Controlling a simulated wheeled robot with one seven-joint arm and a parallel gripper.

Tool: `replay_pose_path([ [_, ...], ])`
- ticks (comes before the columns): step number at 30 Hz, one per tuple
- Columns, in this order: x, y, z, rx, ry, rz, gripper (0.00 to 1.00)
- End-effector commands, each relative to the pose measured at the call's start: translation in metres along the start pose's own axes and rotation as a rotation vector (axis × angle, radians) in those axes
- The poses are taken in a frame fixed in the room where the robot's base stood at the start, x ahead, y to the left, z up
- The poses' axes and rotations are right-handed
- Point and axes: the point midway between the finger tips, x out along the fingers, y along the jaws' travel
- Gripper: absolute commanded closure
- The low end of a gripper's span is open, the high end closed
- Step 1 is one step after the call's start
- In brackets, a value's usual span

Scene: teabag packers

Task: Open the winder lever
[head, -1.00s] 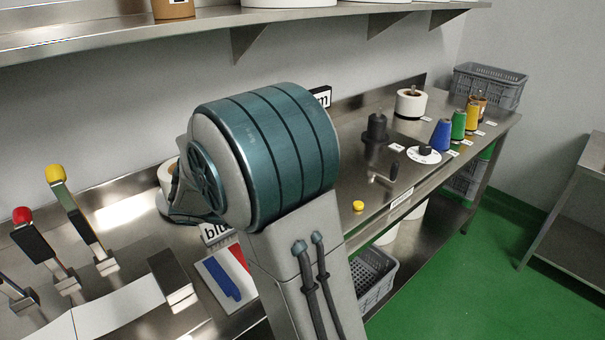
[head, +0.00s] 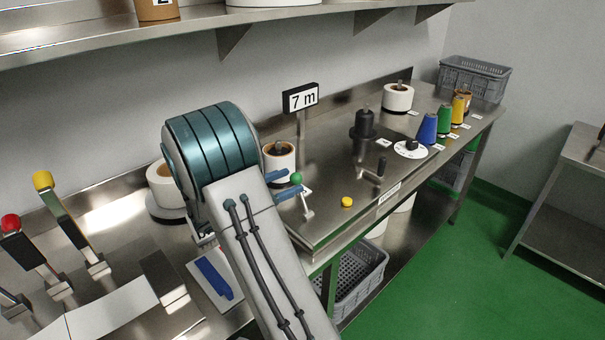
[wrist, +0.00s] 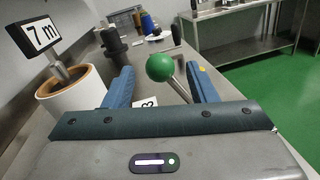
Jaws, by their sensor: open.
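The winder lever (head: 302,196) is a short metal lever with a green ball knob on the bench, in front of the 7 m sign. Its green knob also shows in the wrist view (wrist: 160,68), on a metal rod leaning up to the left. My gripper (head: 281,184) has blue fingers and is open. In the wrist view its fingers (wrist: 160,88) stand on either side of the lever, with the knob between them. No grip on the knob is visible. The lever's base is partly hidden by my gripper in the wrist view.
A paper roll (head: 279,160) stands close left of my gripper, with the 7 m sign (head: 301,98) behind. A black spindle (head: 363,130), a hand crank (head: 375,172) and a yellow button (head: 347,202) are to the right. Coloured thread cones (head: 427,128) stand farther along.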

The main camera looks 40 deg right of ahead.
Motion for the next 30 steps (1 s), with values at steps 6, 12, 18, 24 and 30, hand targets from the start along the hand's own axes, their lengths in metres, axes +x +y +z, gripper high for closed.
replay_pose_path([
  [6, 0.036, 0.0, 0.001, 0.0, 0.0, -0.002, 0.48],
  [12, 0.049, 0.0, 0.0, 0.001, 0.001, 0.0, 0.48],
  [18, 0.051, 0.0, 0.0, 0.001, 0.001, 0.0, 0.48],
  [24, 0.05, 0.0, 0.0, 0.001, 0.001, 0.0, 0.82],
  [30, 0.05, 0.0, 0.0, 0.003, 0.001, 0.001, 1.0],
])
